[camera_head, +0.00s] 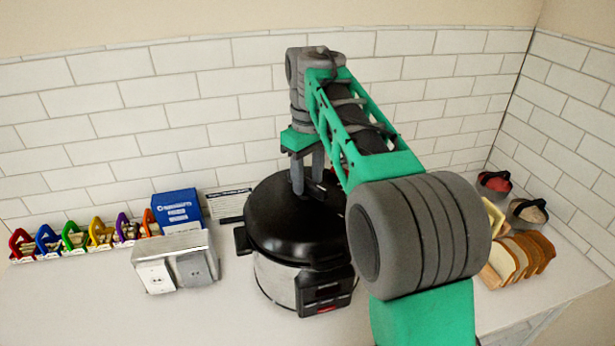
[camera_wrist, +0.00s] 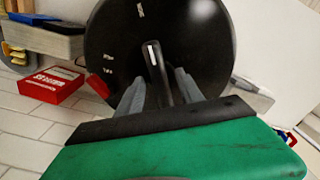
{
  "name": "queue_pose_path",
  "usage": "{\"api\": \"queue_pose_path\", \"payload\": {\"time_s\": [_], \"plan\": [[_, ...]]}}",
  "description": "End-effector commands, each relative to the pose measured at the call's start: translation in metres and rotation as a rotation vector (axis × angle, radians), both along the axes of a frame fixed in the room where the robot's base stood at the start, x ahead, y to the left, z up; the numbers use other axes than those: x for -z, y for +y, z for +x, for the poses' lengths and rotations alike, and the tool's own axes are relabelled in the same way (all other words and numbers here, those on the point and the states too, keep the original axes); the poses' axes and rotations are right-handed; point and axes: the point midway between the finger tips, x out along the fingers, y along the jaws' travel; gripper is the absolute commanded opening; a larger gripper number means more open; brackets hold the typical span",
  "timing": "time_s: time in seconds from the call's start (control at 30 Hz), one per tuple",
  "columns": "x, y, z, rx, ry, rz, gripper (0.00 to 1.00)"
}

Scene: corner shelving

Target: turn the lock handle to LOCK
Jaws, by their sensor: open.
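A pressure cooker with a silver body (camera_head: 275,280) and a round black lid (camera_head: 280,225) stands on the counter. In the wrist view the lid (camera_wrist: 185,35) carries small white marks near its edge, too small to read. The dark lock handle (camera_wrist: 155,65) with a white line rises from the lid's middle. My gripper (camera_head: 308,185) points down over the lid's centre. In the wrist view my gripper (camera_wrist: 160,88) is open, one finger on each side of the handle. Whether the fingers touch it cannot be told. My arm hides part of the lid's right side.
A silver outlet box (camera_head: 175,265) and a blue box (camera_head: 180,208) stand left of the cooker. Colourful clips (camera_head: 75,238) line the wall. Sliced bread (camera_head: 520,258) and two dark containers (camera_head: 526,212) are at right. The left front counter is clear.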

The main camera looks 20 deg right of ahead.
Motion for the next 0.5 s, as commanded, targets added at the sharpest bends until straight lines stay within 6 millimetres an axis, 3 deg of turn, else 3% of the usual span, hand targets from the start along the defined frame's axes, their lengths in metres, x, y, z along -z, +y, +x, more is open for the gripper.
{"api": "queue_pose_path", "payload": {"time_s": [0.2, 0.5], "plan": [[-0.007, 0.000, 0.000, 0.000, -0.001, -0.001, 0.44], [-0.063, 0.000, 0.001, -0.001, -0.002, 0.000, 0.44]]}}
